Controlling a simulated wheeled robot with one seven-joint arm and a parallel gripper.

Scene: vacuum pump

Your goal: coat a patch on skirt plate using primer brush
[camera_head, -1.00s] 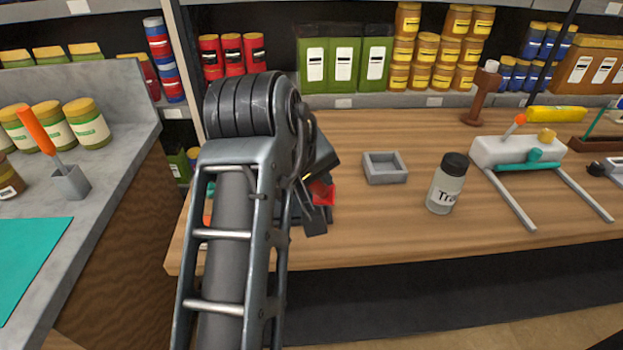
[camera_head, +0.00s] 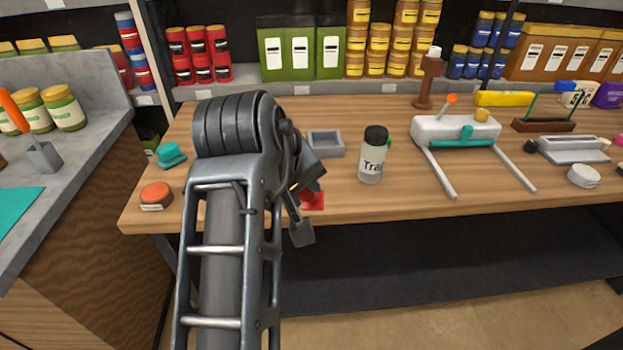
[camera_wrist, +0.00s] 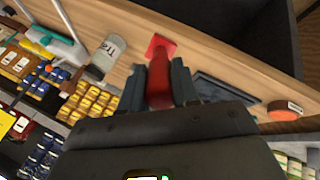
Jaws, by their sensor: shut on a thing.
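My gripper (camera_wrist: 160,85) is shut on a red handled thing (camera_wrist: 159,80), which I take to be the primer brush. Its wider, brighter red end (camera_wrist: 160,44) points toward the table's front edge in the wrist view. In the head view only a bit of this red (camera_head: 314,201) shows past my gripper (camera_head: 301,215), low over the front of the table. A dark flat panel (camera_wrist: 216,88) lies beside my gripper in the wrist view; it may be the skirt plate, but I cannot tell. My arm hides that area in the head view. Whether the red end touches anything is unclear.
A jar with a black lid (camera_head: 372,155) stands right of my gripper, and a grey tray (camera_head: 326,144) behind it. An orange disc (camera_head: 156,196) and a teal item (camera_head: 170,155) lie left. A white-and-teal device (camera_head: 456,132) stands right. The front edge between is clear.

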